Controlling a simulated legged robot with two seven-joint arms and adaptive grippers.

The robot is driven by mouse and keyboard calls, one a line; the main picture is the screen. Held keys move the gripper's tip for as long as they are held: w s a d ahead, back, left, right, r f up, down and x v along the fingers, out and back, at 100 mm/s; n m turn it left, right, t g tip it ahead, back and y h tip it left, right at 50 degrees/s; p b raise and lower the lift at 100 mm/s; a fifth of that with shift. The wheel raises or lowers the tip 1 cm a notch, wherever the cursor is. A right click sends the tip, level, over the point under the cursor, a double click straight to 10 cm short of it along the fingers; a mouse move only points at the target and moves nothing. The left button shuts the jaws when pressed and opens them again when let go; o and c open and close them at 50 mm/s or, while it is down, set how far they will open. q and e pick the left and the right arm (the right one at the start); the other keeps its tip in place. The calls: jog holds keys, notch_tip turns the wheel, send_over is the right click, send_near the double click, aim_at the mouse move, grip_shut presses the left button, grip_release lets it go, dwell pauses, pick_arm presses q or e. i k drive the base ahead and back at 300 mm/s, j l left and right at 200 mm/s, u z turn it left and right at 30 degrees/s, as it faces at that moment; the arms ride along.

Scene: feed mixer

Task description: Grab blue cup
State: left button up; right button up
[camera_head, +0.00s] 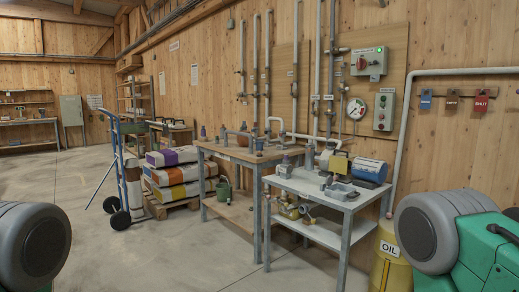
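The only large blue item on the benches is a blue rounded object (369,169) at the back right of the grey metal table (322,191). Neither of my grippers is in view; only large rounded grey parts, likely of my arms, show at the lower left and lower right.
A yellow oil drum (391,259) stands right of the grey table. Pipes and a control panel (369,62) are on the wall behind. Stacked sacks (178,174) and a blue hand truck (121,172) stand left. The concrete floor (150,255) in front is clear.

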aim_at(258, 144)
jog(key=i+j, duration=0.15)
jog(key=i, duration=1)
jog(key=i+j+u, duration=0.1)
jog(key=i, duration=1.05)
